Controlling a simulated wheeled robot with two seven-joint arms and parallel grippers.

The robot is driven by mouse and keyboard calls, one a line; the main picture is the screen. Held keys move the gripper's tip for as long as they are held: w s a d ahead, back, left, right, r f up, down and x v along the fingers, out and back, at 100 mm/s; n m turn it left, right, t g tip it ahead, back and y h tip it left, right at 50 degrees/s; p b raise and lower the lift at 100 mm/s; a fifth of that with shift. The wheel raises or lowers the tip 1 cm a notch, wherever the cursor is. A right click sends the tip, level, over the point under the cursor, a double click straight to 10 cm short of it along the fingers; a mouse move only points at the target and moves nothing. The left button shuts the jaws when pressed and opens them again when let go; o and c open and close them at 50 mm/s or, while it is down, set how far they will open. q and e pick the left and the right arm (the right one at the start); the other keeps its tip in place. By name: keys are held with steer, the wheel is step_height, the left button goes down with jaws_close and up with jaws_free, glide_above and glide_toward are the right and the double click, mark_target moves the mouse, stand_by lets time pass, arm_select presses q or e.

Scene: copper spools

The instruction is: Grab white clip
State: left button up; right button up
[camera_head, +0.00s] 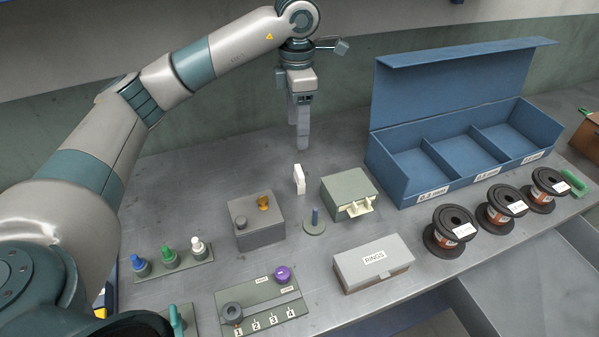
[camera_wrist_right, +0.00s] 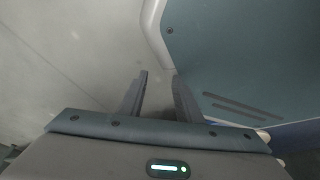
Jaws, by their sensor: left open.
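A small white clip (camera_head: 299,179) stands upright on the grey table, behind the grey box and left of the green box. My left gripper (camera_head: 301,146) points straight down, behind and above the clip in the head view, apart from it. It is open and empty; its fingers overlap in this view, so the gap barely shows. My right gripper (camera_wrist_right: 160,76) shows only in the right wrist view. Its two fingers are apart with nothing between them.
A green box (camera_head: 346,188) with a cream latch and a grey box (camera_head: 256,222) with an orange knob stand near the clip. A blue divided case (camera_head: 399,180), black spools (camera_head: 454,231) and a RINGS box (camera_head: 369,268) lie to the right. Table behind the clip is clear.

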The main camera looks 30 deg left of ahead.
steer(key=shift+w, duration=0.15)
arm_select(q)
steer(key=p, duration=0.3)
glide_above(298, 171)
step_height(298, 171, down, 6)
steer(key=shift+f, duration=0.25)
step_height(298, 171, down, 5)
steer(key=shift+r+p, duration=0.1)
steer(key=shift+p, duration=0.5)
steer(key=shift+f, duration=0.45)
arm_select(e)
steer(key=s+d+r+g, duration=0.1)
steer(key=s+d+g, duration=0.1)
steer(key=s, duration=0.8)
steer(key=shift+d+r+g+h, duration=0.3)
steer(key=shift+d+h, duration=0.1)
steer(key=shift+d, duration=0.45)
